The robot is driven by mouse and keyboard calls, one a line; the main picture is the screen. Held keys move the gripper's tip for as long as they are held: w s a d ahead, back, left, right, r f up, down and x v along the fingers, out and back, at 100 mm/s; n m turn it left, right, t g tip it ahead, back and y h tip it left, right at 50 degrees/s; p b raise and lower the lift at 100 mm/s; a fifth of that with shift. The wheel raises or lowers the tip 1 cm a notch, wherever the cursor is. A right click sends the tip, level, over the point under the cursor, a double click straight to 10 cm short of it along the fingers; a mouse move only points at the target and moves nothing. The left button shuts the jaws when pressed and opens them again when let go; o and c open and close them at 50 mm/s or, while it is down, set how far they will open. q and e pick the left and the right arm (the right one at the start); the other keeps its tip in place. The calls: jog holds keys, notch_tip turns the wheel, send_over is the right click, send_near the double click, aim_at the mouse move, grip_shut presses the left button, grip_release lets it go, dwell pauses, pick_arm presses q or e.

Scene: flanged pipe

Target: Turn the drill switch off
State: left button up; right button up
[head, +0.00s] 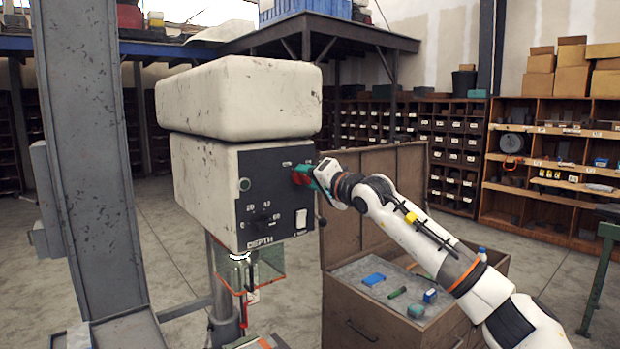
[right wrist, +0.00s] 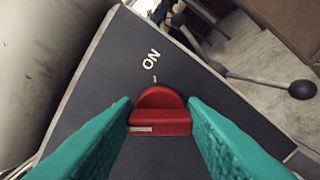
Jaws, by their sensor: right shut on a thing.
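The drill head (head: 205,185) is a worn white box with a dark front panel (head: 262,225) marked DEPTH. The red drill switch (head: 298,177) sits at the panel's upper right, partly hidden by my right gripper (head: 311,174). In the right wrist view the red switch (right wrist: 160,112) lies between my teal fingers, which are shut on it. A white line shows on the switch's lower left. The word ON and a 1 are printed on the panel above it. My left gripper is not in view.
A lever with a black ball end (right wrist: 302,89) sticks out near the switch. A white rocker switch (head: 301,219) and a clear guard (head: 265,264) are lower down. A wooden cabinet (head: 345,300) stands behind my right arm. A grey column (head: 90,170) stands at left.

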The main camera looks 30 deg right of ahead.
jog(key=shift+f+n, duration=0.15)
jog(key=shift+n, duration=0.75)
jog(key=o, duration=1)
jog(key=s+b, duration=0.5)
jog(key=s, duration=0.7)
jog(key=shift+d+b, duration=0.3)
jog(key=shift+d, duration=0.15)
